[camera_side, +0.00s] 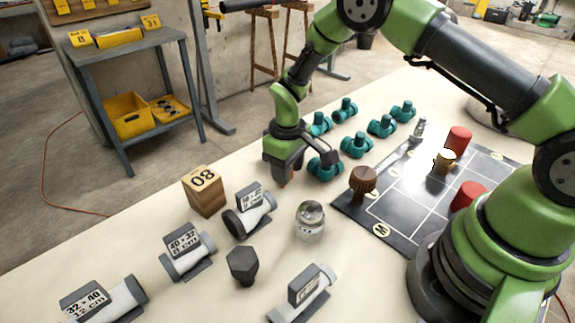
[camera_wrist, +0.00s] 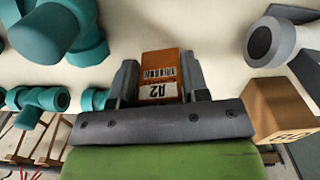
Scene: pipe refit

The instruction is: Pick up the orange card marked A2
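The orange card marked A2 (camera_wrist: 160,68) is between the two fingers of my gripper (camera_wrist: 159,84) in the wrist view. Whether the card touches the table is hard to tell.
Several teal pipe fittings (camera_side: 356,145) stand behind and right of my gripper. A wooden block marked 08 (camera_side: 204,191) is to the left. Grey pipe pieces (camera_side: 187,254), a dark knob (camera_side: 242,266) and a glass jar (camera_side: 310,221) are in front. A black grid mat (camera_side: 404,217) lies right.

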